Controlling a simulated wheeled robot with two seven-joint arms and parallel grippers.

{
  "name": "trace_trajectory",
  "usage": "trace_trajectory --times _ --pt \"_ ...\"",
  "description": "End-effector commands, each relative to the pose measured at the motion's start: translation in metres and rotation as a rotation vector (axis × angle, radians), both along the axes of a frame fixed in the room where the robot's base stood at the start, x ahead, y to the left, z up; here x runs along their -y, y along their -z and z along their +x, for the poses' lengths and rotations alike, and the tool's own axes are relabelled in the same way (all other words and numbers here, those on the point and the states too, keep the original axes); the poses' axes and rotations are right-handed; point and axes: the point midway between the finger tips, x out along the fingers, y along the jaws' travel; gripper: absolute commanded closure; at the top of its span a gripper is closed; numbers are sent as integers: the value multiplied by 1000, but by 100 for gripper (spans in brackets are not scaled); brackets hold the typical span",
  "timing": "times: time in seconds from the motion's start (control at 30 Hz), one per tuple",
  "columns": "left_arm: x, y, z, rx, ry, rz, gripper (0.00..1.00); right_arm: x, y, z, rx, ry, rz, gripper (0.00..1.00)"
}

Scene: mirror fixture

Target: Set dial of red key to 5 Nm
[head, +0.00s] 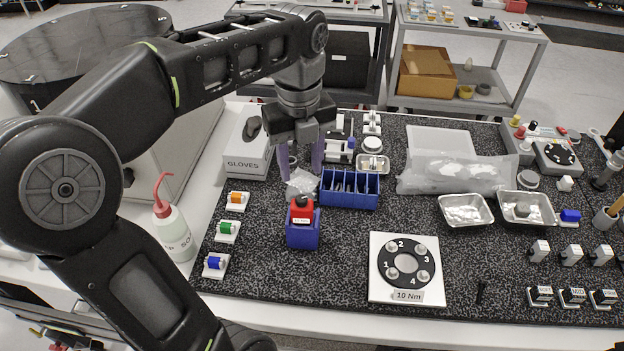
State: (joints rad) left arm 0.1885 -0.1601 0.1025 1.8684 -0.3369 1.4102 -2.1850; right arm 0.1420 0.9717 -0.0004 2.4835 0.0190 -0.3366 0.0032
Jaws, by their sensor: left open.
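The red key (302,209) stands upright in a blue holder block (303,234) left of the middle of the mat. A small pale label shows on its front, but its text and the dial setting are too small to read. My left gripper (301,170) is open, its two purple fingers pointing down behind and above the key. My right gripper is not in view.
A white plate with a black numbered disc (381,265) and a "10 Nm" label sits to the right of the key. A blue divided bin (350,202) stands just behind right. Coloured spools line the left edge; metal trays (464,223) lie right.

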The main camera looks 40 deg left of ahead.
Motion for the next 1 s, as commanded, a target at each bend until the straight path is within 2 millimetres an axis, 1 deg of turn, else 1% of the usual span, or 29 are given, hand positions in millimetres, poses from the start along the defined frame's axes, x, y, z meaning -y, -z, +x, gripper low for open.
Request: trace_trajectory --times 0.2,0.37,0.57,0.7,0.77,0.8,0.9,1.0 --pt "0 1 0 0 0 0 56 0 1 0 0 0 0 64" --pt "0 11 0 0 0 0 56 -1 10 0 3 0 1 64" --pt "0 36 0 0 1 0 56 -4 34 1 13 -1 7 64" --pt "0 59 0 -1 0 0 56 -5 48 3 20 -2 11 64" --pt "0 61 -1 -4 0 0 56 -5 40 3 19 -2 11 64" --pt "0 66 0 -3 0 -1 56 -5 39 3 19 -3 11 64" --pt "0 74 0 -1 -1 0 56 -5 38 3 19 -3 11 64" --pt "0 78 0 -1 -1 0 56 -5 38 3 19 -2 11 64"
